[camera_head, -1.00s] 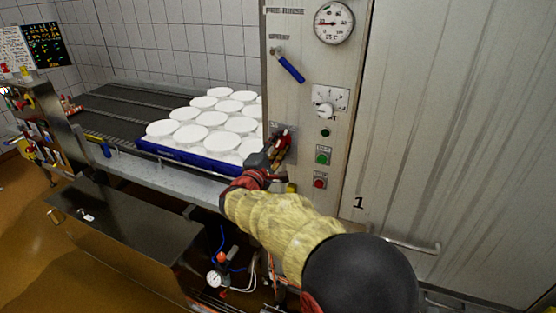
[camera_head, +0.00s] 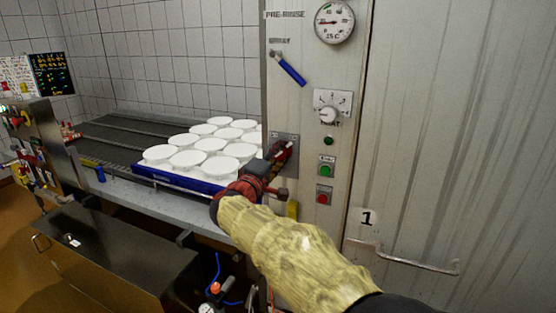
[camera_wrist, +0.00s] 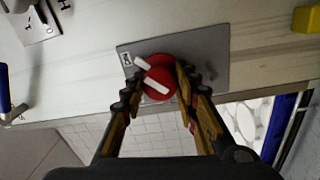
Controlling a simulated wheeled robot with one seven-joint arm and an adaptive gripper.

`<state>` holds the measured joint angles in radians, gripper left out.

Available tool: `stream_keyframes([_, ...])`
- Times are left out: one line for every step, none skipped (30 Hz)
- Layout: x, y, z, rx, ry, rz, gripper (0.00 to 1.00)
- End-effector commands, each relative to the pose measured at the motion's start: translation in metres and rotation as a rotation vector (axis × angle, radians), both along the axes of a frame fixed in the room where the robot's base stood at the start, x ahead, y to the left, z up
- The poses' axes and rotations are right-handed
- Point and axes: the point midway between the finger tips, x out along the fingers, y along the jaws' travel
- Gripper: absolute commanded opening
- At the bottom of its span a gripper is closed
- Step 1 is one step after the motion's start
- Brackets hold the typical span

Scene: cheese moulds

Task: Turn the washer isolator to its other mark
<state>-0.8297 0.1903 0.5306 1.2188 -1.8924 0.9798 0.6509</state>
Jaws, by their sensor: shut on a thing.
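The washer isolator (camera_wrist: 158,84) is a round red knob with a white bar across it, on a grey plate (camera_wrist: 212,62). A second short white piece shows at its upper left, by a small label on the plate. My gripper (camera_wrist: 159,78) has one finger on each side of the red knob and is shut on it. In the head view the grey plate (camera_head: 285,138) sits low on the washer's panel. There my gripper (camera_head: 278,160) is at the plate and hides most of the isolator.
Above are a dial gauge (camera_head: 334,21), a blue lever (camera_head: 290,69) and a white selector (camera_head: 328,115). Green (camera_head: 326,170) and red (camera_head: 324,197) buttons are close to the right. A blue tray (camera_head: 180,181) of white moulds stands left on the conveyor.

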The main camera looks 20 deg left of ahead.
Motion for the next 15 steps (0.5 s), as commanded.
stream_keyframes([0.0006, -0.0010, 0.0015, 0.004, -0.002, -0.001, 0.05])
stream_keyframes([0.0006, -0.0009, 0.0016, 0.005, -0.002, -0.001, 0.05])
stream_keyframes([0.0006, -0.0009, 0.0017, 0.005, -0.002, -0.001, 0.05])
stream_keyframes([0.0006, -0.0010, 0.0018, 0.006, -0.002, -0.001, 0.05])
stream_keyframes([0.0006, -0.0010, 0.0019, 0.006, -0.002, -0.001, 0.05])
stream_keyframes([0.0006, -0.0010, 0.0018, 0.005, -0.002, -0.001, 0.05])
stream_keyframes([0.0006, -0.0010, 0.0019, 0.005, -0.002, -0.001, 0.05])
stream_keyframes([0.0006, -0.0010, 0.0018, 0.005, -0.002, -0.001, 0.05])
stream_keyframes([0.0006, -0.0010, 0.0018, 0.005, -0.002, -0.001, 0.05])
stream_keyframes([0.0006, -0.0010, 0.0018, 0.005, -0.002, -0.001, 0.05])
stream_keyframes([0.0006, -0.0010, 0.0018, 0.005, -0.002, -0.001, 0.05])
stream_keyframes([0.0006, -0.0010, 0.0018, 0.005, -0.002, -0.001, 0.32])
stream_keyframes([0.0007, -0.0009, 0.0017, 0.005, -0.002, -0.001, 0.34])
stream_keyframes([0.0007, -0.0010, 0.0016, 0.005, -0.002, -0.001, 0.36])
stream_keyframes([0.0007, -0.0010, 0.0013, 0.005, -0.001, -0.001, 0.38])
